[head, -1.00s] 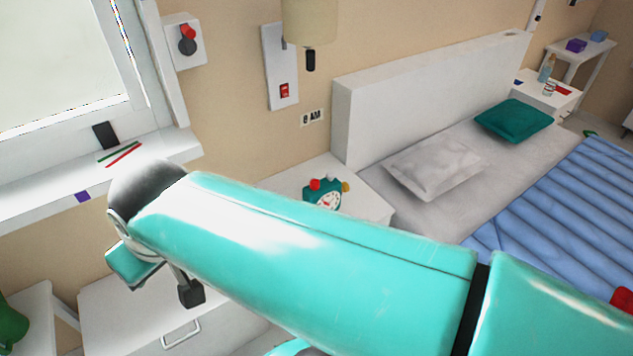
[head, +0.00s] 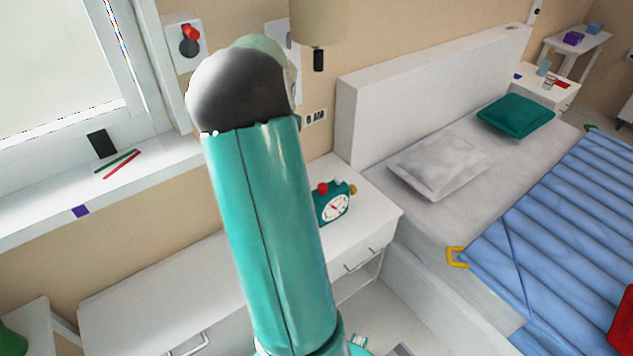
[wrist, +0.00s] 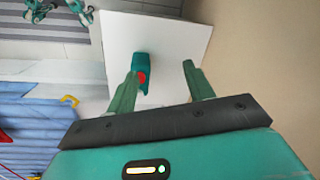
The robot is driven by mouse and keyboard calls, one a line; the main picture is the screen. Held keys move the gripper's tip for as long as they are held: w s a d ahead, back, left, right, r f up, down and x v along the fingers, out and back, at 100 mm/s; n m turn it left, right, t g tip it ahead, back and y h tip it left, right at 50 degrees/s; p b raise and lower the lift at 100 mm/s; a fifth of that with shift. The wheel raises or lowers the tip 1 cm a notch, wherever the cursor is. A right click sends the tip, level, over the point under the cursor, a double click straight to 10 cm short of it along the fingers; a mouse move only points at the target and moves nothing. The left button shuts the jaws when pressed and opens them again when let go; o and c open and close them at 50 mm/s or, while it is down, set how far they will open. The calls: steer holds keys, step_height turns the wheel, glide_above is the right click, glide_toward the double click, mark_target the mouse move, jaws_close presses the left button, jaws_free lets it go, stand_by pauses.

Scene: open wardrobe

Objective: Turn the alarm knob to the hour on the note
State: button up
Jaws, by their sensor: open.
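The teal alarm clock (head: 333,205) with a white face stands upright on the white bedside cabinet (head: 375,215). A red knob (head: 322,188) is on its top and a yellow knob (head: 352,190) on its right side; I cannot tell which sets the alarm. The note (head: 316,117) on the wall reads an hour with "AM"; its digit looks like 6 or 8. My arm hides my gripper in the head view. In the wrist view my gripper (wrist: 160,67) is open and empty, above the cabinet, with the clock (wrist: 143,75) beyond the left finger, apparently apart from it.
The bed's white headboard (head: 430,90) and grey mattress (head: 440,215) lie right of the cabinet. A window sill (head: 150,175) is at the left, with a red-knobbed wall switch (head: 189,38) above. A lamp (head: 318,20) hangs above the note. The cabinet top around the clock is clear.

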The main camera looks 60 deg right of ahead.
mark_target(323, 186)
steer(key=s+d+f+m+g, duration=0.1)
steer(key=s+d+f+m, duration=0.3)
steer(key=s+d+f, duration=0.6)
steer(key=f, duration=0.4)
steer(key=w+d+f, duration=0.1)
steer(key=f, duration=0.3)
steer(key=w+f, duration=0.1)
steer(key=f, duration=0.3)
steer(key=shift+d+f, duration=0.2)
steer(key=c, duration=1)
